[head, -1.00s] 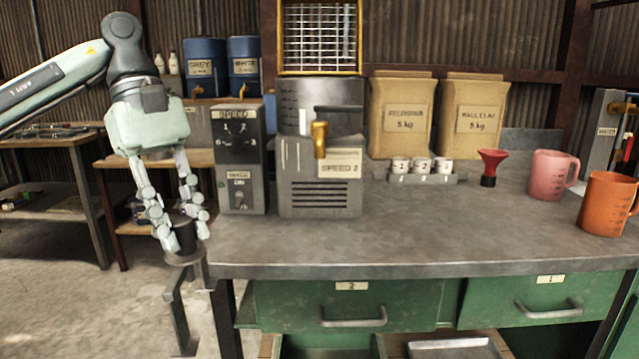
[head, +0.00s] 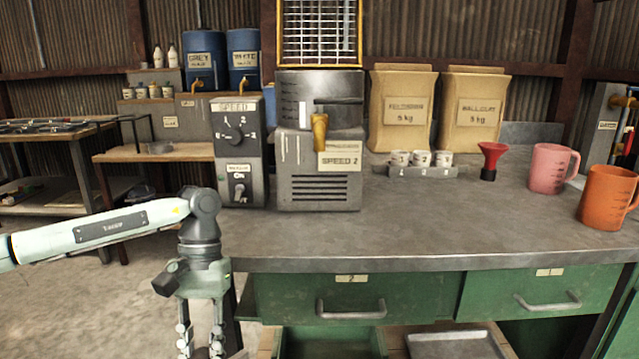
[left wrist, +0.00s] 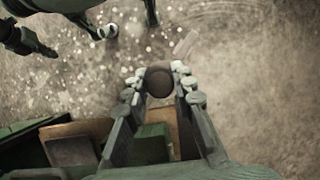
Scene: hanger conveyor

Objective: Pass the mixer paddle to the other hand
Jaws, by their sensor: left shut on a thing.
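My left gripper (head: 202,350) points down at the bottom edge of the head view, in front of the workbench's left end, with its fingertips partly cut off by the frame. In the left wrist view its two fingers (left wrist: 160,92) are closed on both sides of the mixer paddle (left wrist: 158,81), which shows there as a dark round end between the fingertips. The lower part of the paddle is hidden in the wrist view, and most of it lies below the head view.
The workbench (head: 420,238) has green drawers (head: 310,297) along its front. A grey mixer machine (head: 318,185) and a speed control box (head: 238,150) stand at its left end. Paper sacks, small cups, a red funnel and two jugs (head: 608,198) stand farther right. The middle of the top is clear.

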